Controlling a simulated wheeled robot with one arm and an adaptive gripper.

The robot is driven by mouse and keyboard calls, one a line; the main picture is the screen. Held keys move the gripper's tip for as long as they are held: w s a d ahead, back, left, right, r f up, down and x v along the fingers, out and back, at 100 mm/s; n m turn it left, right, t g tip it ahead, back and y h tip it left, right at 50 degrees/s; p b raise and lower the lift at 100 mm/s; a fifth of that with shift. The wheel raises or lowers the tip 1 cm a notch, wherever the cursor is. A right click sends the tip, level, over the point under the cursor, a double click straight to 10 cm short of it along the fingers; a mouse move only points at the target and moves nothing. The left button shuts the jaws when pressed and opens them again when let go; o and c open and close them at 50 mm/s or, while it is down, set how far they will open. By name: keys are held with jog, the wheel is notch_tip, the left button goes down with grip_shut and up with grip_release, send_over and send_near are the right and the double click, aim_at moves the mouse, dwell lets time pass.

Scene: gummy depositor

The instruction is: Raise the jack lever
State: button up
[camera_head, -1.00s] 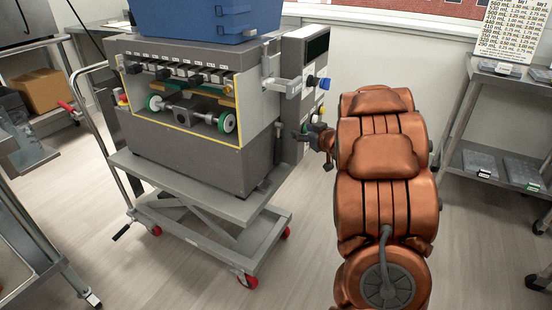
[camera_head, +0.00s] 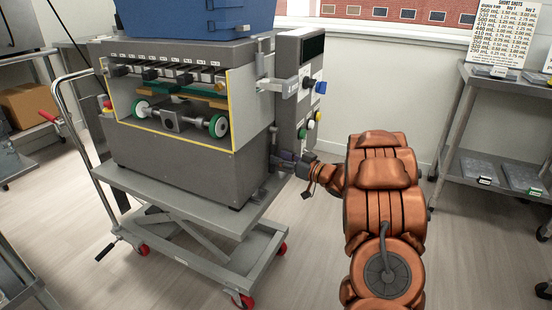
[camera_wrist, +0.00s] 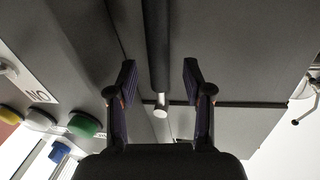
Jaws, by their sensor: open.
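A black rod with a silver end (camera_wrist: 157,45), which looks like the jack lever, runs along the grey side of the machine in the wrist view. My gripper (camera_wrist: 158,82) is open, with one finger on each side of the rod. The fingers look apart from it, and the depth between them is unclear. In the head view my gripper (camera_head: 287,162) is at the machine's right side, below the button panel. The rod is hard to make out there.
The grey depositor machine (camera_head: 180,170) stands on a wheeled lift cart (camera_head: 215,215). A blue bin (camera_head: 180,22) sits on top. Coloured buttons (camera_head: 318,116) are close above my gripper. A metal shelf (camera_head: 500,145) stands at right. The floor between is clear.

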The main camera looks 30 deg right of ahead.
jog(key=shift+x, duration=1.3)
grip_shut()
